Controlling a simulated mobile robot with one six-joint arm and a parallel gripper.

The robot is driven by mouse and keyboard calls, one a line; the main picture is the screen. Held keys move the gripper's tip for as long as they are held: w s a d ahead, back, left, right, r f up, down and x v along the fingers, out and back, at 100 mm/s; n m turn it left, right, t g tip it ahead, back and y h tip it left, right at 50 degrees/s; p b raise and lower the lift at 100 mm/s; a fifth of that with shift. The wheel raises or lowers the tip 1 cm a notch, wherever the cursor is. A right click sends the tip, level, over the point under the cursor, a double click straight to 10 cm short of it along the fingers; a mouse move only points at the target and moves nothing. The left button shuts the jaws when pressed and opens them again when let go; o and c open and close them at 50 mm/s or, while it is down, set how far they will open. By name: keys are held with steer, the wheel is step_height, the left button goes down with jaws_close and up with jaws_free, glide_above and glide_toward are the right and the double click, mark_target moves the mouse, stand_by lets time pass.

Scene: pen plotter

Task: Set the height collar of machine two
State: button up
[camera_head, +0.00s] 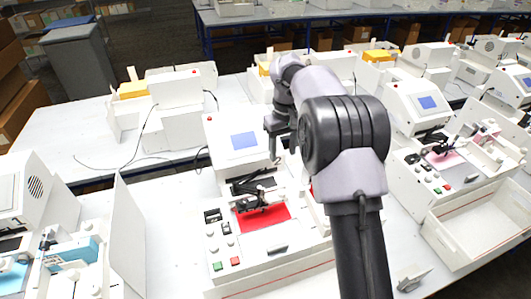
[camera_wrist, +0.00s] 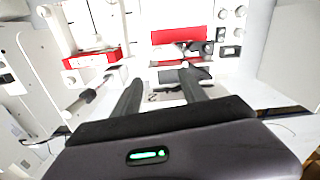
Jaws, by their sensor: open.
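The nearest pen plotter is a white machine with a blue screen (camera_head: 244,140), a red bed (camera_head: 263,219) and a dark pen carriage (camera_head: 252,203) above the bed. In the wrist view, its red bed (camera_wrist: 178,36) and dark carriage (camera_wrist: 196,48) lie beyond my gripper (camera_wrist: 161,78). My gripper is open, with nothing between its fingers. In the head view, my arm hides part of the plotter's right side.
Knobs and green and red buttons (camera_head: 217,266) line the plotter's left side. Another plotter with a pink bed (camera_head: 447,158) stands to the right, beside an open white tray (camera_head: 480,216). A white upright panel (camera_head: 128,238) stands to the left. More machines fill the table behind.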

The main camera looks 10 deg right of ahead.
mark_target(281, 191)
steer(key=f+b, duration=0.1)
steer(key=f, duration=0.8)
steer(key=f+b, duration=0.1)
steer(key=f, duration=0.7)
steer(key=shift+s+d+f, duration=0.15)
steer(key=shift+d+f, duration=0.05)
steer(key=shift+f, duration=0.2)
jaws_close()
